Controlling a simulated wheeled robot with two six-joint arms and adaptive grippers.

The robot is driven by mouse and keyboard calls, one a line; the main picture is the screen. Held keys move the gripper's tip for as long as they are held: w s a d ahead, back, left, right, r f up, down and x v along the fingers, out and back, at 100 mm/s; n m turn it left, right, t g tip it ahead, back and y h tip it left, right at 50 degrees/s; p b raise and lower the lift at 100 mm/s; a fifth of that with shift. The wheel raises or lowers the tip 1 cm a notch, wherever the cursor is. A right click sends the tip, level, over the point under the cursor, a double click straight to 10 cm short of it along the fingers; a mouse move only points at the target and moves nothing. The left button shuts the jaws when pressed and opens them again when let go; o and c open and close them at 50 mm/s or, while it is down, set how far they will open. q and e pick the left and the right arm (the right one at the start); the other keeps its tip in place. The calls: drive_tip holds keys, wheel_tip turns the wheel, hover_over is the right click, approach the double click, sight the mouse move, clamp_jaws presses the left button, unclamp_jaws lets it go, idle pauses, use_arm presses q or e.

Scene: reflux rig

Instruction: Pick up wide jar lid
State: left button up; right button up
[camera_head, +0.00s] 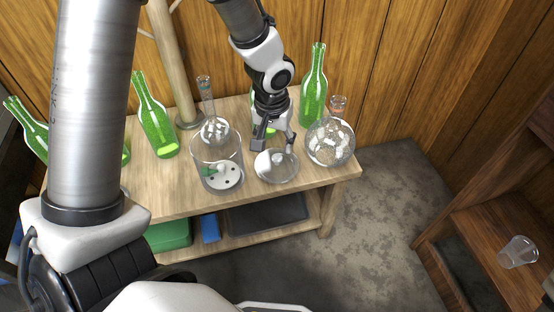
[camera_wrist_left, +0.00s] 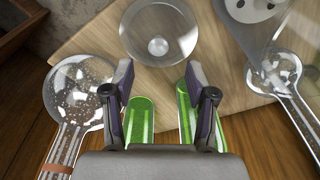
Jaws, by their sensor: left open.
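The wide jar lid (camera_head: 281,173) is a clear glass disc with a knob, lying on the wooden bench top near its front edge. In the left wrist view the lid (camera_wrist_left: 158,48) is at the top centre, just beyond the fingertips. My left gripper (camera_head: 274,143) is above and behind the lid, pointing down. In the left wrist view its fingers (camera_wrist_left: 158,80) are apart, with nothing held between them. Its fingers partly cover the lid's back side in the head view. My right gripper is not in view.
A wide glass jar (camera_head: 205,160) with a white perforated plate stands left of the lid. A round flask (camera_head: 330,143) stands close on the right, and a long-necked flask (camera_head: 213,130) behind the jar. Green bottles (camera_head: 314,88) stand along the back. A clear cup (camera_head: 517,252) is on a shelf.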

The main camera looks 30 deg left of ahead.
sight(277, 157)
use_arm(q)
drive_tip(key=f+b, duration=0.1)
drive_tip(key=f, duration=0.1)
drive_tip(key=f+b, duration=0.1)
drive_tip(key=f, duration=0.1)
drive_tip(key=f+b, duration=0.1)
drive_tip(key=f, duration=0.1)
drive_tip(key=shift+w+f, duration=0.2)
drive_tip(key=shift+w, duration=0.2)
drive_tip(key=shift+r, duration=0.15)
clamp_jaws()
wheel_tip(277, 157, up, 10)
drive_tip(key=p, duration=0.5)
